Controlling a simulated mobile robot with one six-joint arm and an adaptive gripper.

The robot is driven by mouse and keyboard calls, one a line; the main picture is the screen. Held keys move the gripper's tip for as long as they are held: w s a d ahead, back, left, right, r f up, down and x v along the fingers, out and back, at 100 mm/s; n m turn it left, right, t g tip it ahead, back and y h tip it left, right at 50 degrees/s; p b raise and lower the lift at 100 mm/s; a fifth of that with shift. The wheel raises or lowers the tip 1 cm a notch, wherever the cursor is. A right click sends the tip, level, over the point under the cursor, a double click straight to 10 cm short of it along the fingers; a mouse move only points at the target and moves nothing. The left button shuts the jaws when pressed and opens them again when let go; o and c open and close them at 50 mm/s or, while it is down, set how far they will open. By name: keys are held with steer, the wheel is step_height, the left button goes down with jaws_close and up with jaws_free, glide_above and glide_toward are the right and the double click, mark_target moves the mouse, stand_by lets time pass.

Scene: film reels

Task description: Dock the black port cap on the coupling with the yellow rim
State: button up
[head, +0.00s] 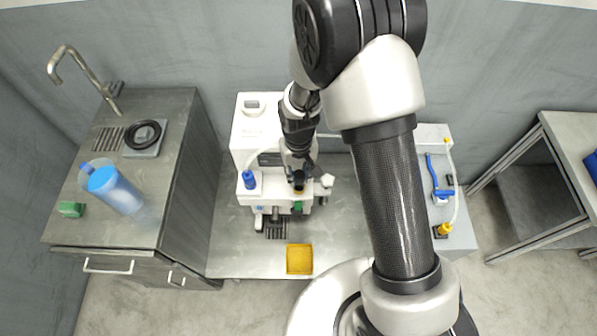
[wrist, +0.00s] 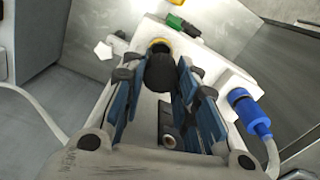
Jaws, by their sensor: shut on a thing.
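My gripper (wrist: 160,76) is shut on the black port cap (wrist: 160,72), which sits between its blue-padded fingers. The yellow rim (wrist: 158,43) of the coupling shows just beyond the cap in the wrist view, partly covered by it. In the head view my gripper (head: 299,176) is over the front of the white machine, with the yellow rim (head: 299,191) right below its tip. I cannot tell whether the cap touches the rim or is just apart from it.
A blue connector with a hose (head: 249,180) stands left of my gripper, and it also shows in the wrist view (wrist: 247,112). A green part (head: 297,207) and a white knob (head: 327,181) are close by. A yellow tray (head: 299,259) lies in front on the bench.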

mark_target(299, 173)
stand_by(0.8)
steer(key=o, duration=0.5)
steer(key=shift+o, duration=0.2)
step_height(299, 173, up, 11)
steer(key=p, duration=0.8)
steer(key=shift+r, duration=0.1)
stand_by(0.5)
